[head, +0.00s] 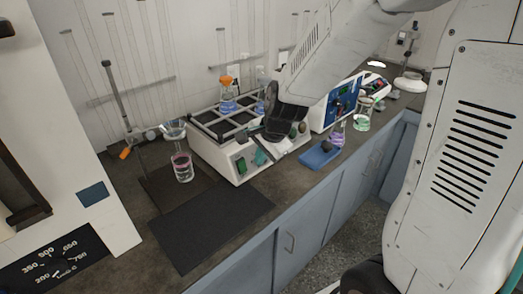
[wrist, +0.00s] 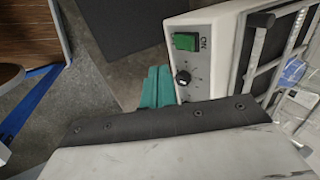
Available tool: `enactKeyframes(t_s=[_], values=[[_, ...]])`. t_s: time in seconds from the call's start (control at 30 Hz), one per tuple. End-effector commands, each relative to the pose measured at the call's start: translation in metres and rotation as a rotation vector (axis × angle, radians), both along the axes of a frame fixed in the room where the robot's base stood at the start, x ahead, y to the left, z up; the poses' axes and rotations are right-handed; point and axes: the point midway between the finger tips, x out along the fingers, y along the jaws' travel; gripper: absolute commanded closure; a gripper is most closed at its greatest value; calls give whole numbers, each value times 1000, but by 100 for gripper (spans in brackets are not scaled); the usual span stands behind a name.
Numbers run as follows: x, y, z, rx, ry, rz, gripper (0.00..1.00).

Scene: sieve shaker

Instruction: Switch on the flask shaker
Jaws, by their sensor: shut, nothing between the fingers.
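The flask shaker (head: 212,150) is a white box with a dark, barred top tray, standing on the bench in the middle of the head view. A green switch (head: 241,166) is on its front panel. In the wrist view the green switch (wrist: 185,41) has the word ON beside it and a black knob (wrist: 183,78) close by. Whether the switch is pressed cannot be told. My gripper (head: 262,156) is shut and empty in front of the panel, to the right of the switch. Its teal fingers (wrist: 157,87) show near the knob; contact cannot be told.
Flasks with blue liquid (head: 228,101) stand on the shaker's tray. A glass with pink liquid (head: 182,168) stands left of it, by a dark mat (head: 212,225). A blue tray (head: 320,156), a purple flask (head: 338,136) and a blue-fronted device (head: 340,105) are to the right.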

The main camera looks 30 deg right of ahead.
Motion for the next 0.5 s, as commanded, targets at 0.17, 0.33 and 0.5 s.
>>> enactKeyframes(t_s=[0.17,0.33,0.5], values=[[12,4,-34,1,7,0,100],[30,10,-49,0,-1,2,100],[49,16,-48,0,0,2,100]])
